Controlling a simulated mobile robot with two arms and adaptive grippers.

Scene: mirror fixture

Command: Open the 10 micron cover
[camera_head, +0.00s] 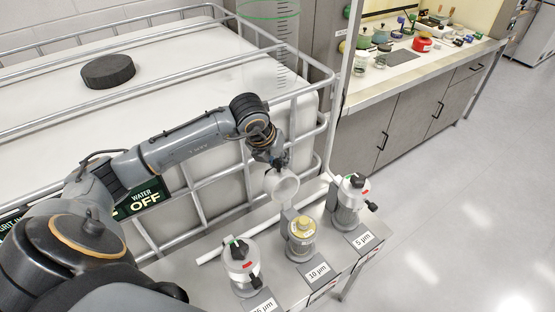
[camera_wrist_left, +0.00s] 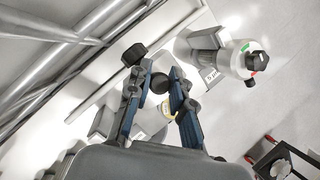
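The 10 micron housing (camera_head: 301,248) stands in the middle of the row, behind its "10 µm" label (camera_head: 317,272). Its top is uncovered and a yellow filter (camera_head: 302,224) shows inside. The white round 10 micron cover (camera_head: 283,187) is off the housing, above and behind it, tilted so that its hollow inside faces the head camera. My left gripper (camera_head: 275,161) is at the upper edge of the cover. In the left wrist view its fingers (camera_wrist_left: 158,77) are on either side of a dark knob, and they hold the cover. My right gripper is not in view.
A housing with a closed cover (camera_head: 239,254) stands to the left, and the 5 µm housing (camera_head: 349,193) stands to the right. A white tank in a metal cage (camera_head: 235,93) is behind the shelf. A counter (camera_head: 405,65) is at the back right. Open floor lies to the right.

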